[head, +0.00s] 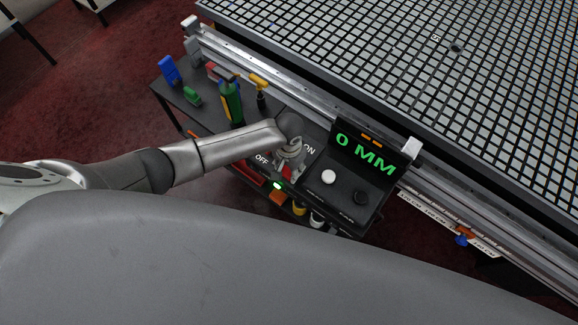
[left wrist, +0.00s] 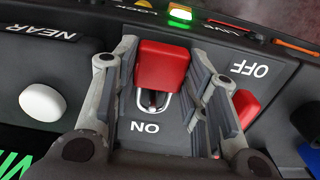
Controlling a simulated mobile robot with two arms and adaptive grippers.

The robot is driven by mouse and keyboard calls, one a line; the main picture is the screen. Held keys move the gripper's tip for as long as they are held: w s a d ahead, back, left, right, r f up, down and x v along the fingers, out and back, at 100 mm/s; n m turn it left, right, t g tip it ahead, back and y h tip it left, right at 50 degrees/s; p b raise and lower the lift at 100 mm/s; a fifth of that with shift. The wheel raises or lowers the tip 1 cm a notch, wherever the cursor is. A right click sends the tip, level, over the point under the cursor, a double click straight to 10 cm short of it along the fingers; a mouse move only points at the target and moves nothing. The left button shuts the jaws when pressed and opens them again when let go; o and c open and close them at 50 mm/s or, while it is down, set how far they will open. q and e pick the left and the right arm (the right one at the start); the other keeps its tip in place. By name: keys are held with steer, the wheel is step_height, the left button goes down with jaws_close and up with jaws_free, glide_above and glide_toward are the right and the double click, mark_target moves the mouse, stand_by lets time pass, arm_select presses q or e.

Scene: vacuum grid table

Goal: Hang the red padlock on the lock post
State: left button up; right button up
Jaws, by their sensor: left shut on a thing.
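The red padlock (left wrist: 163,66) is between the two fingers of my left gripper (left wrist: 160,80) in the left wrist view. The gripper is shut on its body. Its silver shackle points down in the picture, towards the ON label. A small metal piece, probably the lock post (left wrist: 151,101), shows inside the shackle loop; I cannot tell whether the shackle is seated on it. In the head view my left gripper (head: 290,154) is over the panel between ON and OFF, and hides the padlock's contact there. My right gripper is not in view.
Another red part (left wrist: 245,106) is by the OFF label, close to the right finger. A control box (head: 342,178) reading 0 MM stands right of the gripper. A green bottle (head: 231,103) and a yellow-handled tool (head: 259,88) stand behind. A green lamp (left wrist: 180,14) is lit.

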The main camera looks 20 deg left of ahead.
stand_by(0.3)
arm_select(q)
steer(key=o, duration=1.2)
steer(key=shift+r, duration=0.1)
step_height(320, 180, up, 12)
steer(key=shift+f, duration=0.1)
